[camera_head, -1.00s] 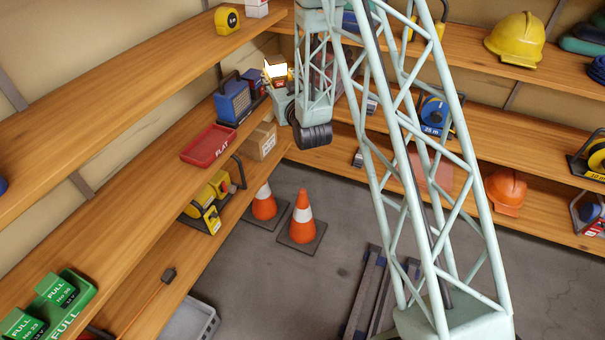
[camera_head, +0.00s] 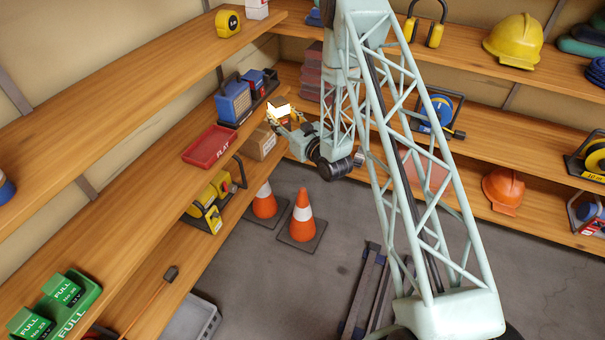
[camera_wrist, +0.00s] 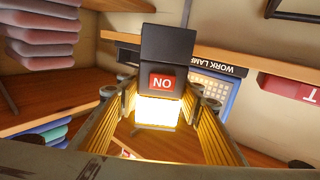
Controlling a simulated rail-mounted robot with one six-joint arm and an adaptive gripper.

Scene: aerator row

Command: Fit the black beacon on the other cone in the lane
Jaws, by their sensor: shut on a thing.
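The black beacon (camera_wrist: 166,50) is between the yellow-lined fingers of my gripper (camera_wrist: 160,110) in the wrist view. It carries a red ON label and a glowing pale panel. In the head view my gripper (camera_head: 288,116) is in front of the back-left shelf corner, with the beacon's bright panel (camera_head: 278,107) at its end. Two orange and white cones stand on dark square bases on the floor: a left cone (camera_head: 265,204), its top partly hidden by the shelf, and a right cone (camera_head: 302,217) with a bare tip. The gripper is above and apart from both.
A red FLAT tray (camera_head: 209,147), a cardboard box (camera_head: 261,142) and a blue work lamp (camera_head: 234,100) are on the left shelves. The shelf edge runs close beside the left cone. Dark rails (camera_head: 365,295) lie on the floor.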

